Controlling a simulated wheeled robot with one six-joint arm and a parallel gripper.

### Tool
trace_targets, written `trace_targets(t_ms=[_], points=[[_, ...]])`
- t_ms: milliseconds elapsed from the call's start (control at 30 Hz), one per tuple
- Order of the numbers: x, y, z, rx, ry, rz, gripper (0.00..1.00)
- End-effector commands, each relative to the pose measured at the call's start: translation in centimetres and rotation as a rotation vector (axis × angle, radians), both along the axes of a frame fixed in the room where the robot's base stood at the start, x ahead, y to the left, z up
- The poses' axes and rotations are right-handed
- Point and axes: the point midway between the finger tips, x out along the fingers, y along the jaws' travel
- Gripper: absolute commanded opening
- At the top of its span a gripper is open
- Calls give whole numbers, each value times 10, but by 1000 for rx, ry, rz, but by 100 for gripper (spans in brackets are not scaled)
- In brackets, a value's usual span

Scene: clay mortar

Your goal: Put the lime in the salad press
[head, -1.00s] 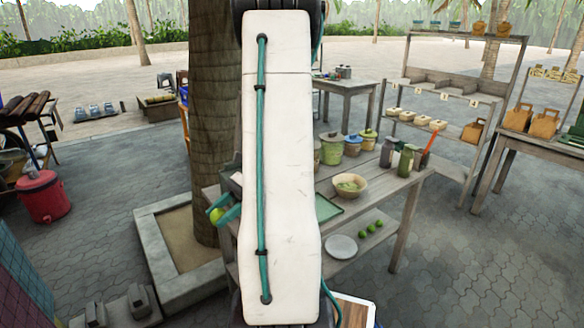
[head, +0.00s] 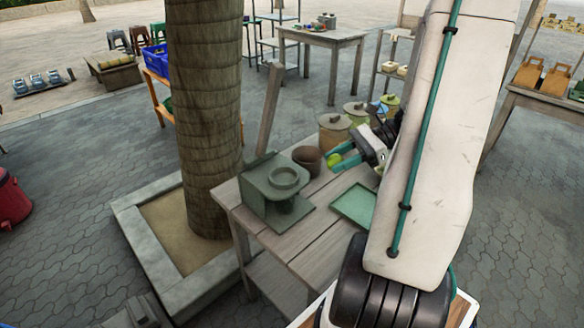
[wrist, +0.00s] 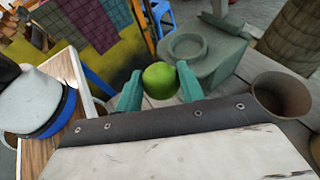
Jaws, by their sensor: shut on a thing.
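The lime (head: 334,159) is bright green and held between the teal fingers of my gripper (head: 340,162), above the table. In the wrist view the lime (wrist: 160,80) sits between the two fingertips (wrist: 159,84). The inside of the press's ring is hard to make out.
A brown pot (head: 307,160) stands between the press and my gripper. A green tray (head: 354,205) lies on the table right of the press. Lidded jars (head: 334,130) stand behind. A tree trunk (head: 203,110) rises left of the table.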

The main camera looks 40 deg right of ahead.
Motion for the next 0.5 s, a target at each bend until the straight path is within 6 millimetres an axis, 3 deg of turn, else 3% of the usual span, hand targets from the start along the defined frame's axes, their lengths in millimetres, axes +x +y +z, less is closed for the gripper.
trace_targets(t_ms=[500], points=[[96, 70, -12, 0, 1, -14, 16]])
